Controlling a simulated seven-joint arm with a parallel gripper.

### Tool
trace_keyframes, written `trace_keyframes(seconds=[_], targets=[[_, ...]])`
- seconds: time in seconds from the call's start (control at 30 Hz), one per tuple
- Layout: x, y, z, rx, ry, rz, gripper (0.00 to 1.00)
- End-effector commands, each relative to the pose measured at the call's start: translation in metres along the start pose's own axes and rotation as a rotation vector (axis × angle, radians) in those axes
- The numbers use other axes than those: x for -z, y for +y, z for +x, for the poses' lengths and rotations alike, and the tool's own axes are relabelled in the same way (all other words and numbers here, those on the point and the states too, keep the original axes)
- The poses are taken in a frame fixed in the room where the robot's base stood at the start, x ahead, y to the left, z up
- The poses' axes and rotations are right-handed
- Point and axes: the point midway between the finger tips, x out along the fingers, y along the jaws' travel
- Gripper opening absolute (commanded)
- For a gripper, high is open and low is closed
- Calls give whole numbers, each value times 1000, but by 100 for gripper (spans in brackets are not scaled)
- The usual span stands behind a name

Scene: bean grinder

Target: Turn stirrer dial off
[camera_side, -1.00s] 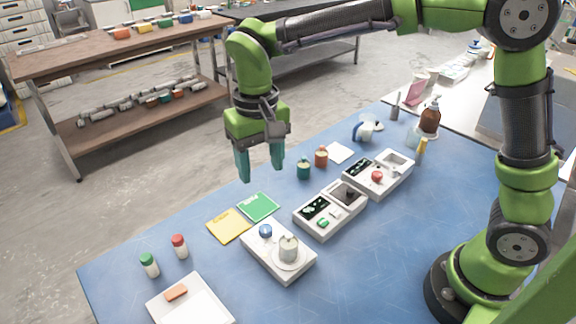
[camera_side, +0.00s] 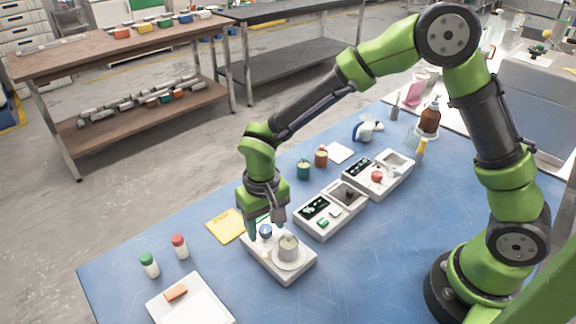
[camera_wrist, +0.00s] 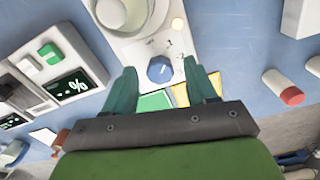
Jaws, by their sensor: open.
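The stirrer (camera_side: 283,267) is a white box on the blue table, with a round plate carrying a grey-white cup (camera_side: 288,248). Its blue dial (camera_side: 265,231) is at the end near my gripper. In the wrist view the dial (camera_wrist: 160,69) sits between and just beyond my fingertips, with a white pointer line and small marks around it.
A two-panel device (camera_side: 330,210) with a green button stands right of the stirrer. Yellow (camera_side: 227,225) and green notes lie behind it, the green one mostly hidden. Red-capped (camera_side: 180,246) and green-capped (camera_side: 149,265) vials stand left. A white tray (camera_side: 205,308) is in front.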

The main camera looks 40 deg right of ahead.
Motion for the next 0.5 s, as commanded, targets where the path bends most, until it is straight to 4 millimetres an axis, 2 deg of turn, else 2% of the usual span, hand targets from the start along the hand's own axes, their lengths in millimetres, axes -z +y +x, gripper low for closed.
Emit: trace_keyframes(seconds=[0.23, 0.5], targets=[[0, 0, 1, 0, 0, 0, 57], [0, 0, 0, 0, 0, 1, 17]])
